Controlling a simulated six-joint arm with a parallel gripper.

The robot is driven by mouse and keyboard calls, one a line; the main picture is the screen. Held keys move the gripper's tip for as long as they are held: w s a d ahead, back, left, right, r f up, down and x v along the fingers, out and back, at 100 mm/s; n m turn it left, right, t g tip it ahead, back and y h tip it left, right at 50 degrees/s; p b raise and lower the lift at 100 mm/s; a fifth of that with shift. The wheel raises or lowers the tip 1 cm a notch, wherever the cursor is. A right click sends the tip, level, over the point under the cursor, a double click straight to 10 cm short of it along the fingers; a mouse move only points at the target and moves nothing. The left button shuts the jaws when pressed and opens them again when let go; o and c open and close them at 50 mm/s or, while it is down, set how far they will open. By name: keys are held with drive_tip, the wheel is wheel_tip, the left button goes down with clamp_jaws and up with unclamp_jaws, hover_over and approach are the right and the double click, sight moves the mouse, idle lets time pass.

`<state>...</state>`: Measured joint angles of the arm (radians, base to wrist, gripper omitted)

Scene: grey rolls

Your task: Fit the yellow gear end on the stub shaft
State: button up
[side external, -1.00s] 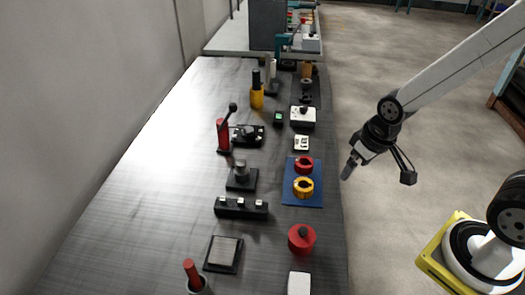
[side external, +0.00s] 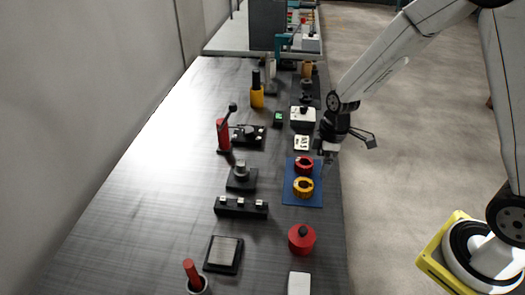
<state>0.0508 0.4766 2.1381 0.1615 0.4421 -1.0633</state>
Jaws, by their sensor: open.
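The yellow gear end (side external: 303,188) is a yellow ring with a dark centre. It lies on a blue mat (side external: 301,201) near the table's right edge, just in front of a red ring (side external: 304,170). A short grey post on a black square base, which looks like the stub shaft (side external: 241,170), stands bare to the left of the mat. My gripper (side external: 327,156) is open and empty, above the right edge of the mat, up and right of the yellow gear end and apart from it. Its fingertips are small and dark in this view.
A black bar with several light blocks (side external: 241,207) lies in front of the post. A red lever stand (side external: 223,136) rises behind it. A red knob (side external: 301,239) sits in front of the mat. The table's left side is clear.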

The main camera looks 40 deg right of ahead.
sight(303, 185)
drive_tip(key=w+f+n, duration=0.4)
drive_tip(key=f+n, duration=0.1)
drive_tip(key=f, duration=0.1)
drive_tip(key=shift+w+d+n+g+y, duration=0.2)
drive_tip(key=shift+d+n+g+y, duration=0.1)
drive_tip(key=shift+n+g+y, duration=0.1)
drive_tip(key=shift+f, duration=0.2)
drive_tip(key=shift+a+f, duration=0.15)
drive_tip(key=shift+f, duration=1.05)
drive_tip(key=shift+f, duration=0.1)
drive_tip(key=shift+w+a+f, duration=0.1)
drive_tip(key=shift+a+f, duration=0.1)
drive_tip(key=shift+f, duration=1.05)
drive_tip(key=shift+w+a+f, duration=0.1)
drive_tip(key=shift+a+f, duration=0.05)
drive_tip(key=shift+f, duration=1.05)
drive_tip(key=c, duration=1.3)
